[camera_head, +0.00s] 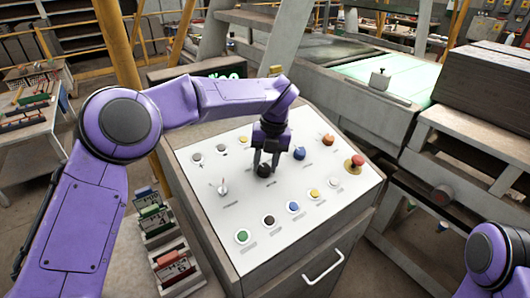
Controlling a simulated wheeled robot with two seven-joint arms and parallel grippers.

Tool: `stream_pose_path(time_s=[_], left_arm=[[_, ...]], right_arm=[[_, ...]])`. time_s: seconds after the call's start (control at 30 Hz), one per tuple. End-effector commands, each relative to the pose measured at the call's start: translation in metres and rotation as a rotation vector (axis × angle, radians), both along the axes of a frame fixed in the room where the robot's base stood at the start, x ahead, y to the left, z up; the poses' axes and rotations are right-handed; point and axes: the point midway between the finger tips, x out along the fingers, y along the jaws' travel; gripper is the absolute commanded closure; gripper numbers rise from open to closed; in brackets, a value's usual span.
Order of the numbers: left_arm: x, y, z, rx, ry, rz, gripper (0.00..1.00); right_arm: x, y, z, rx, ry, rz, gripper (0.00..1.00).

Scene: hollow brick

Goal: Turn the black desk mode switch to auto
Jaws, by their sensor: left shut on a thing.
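The black desk mode switch (264,171) is a round dark knob near the middle of the white sloped control panel (215,258). My left gripper (265,165) points down onto it from above, with its dark fingers shut around the knob. The fingers hide part of the knob, and I cannot tell which way it points. My right arm shows only as a purple piece at the lower right edge; its gripper is out of view.
Around the switch sit several coloured buttons, a small lever switch (222,189) and a red emergency button (355,164) on yellow. Small bins (172,268) stand left of the desk. A conveyor with dark boards (488,80) stands behind at right.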

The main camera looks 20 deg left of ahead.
Motion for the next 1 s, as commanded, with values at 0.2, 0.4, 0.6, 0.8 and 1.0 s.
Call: stream_pose_path(time_s=[0.2, 0.4, 0.6, 0.8, 1.0], left_arm=[[0.001, -0.003, 0.006, 0.03, 0.041, -0.194, 0.91], [0.001, -0.004, 0.003, 0.063, 0.081, -0.377, 0.91], [0.001, -0.005, 0.002, 0.096, 0.122, -0.559, 0.91], [0.0, -0.006, 0.001, 0.128, 0.161, -0.736, 0.92], [-0.001, -0.007, 0.001, 0.155, 0.195, -0.887, 0.92]], right_arm=[[0.0, 0.0, 0.021, 0.0, 0.0, 0.0, 0.57], [0.0, 0.0, 0.026, 0.0, 0.0, 0.0, 0.57], [0.0, 0.0, 0.026, 0.0, 0.0, 0.0, 0.57], [0.0, 0.0, 0.026, 0.0, 0.0, 0.0, 0.57], [0.0, 0.0, 0.026, 0.0, 0.0, 0.0, 0.57]])
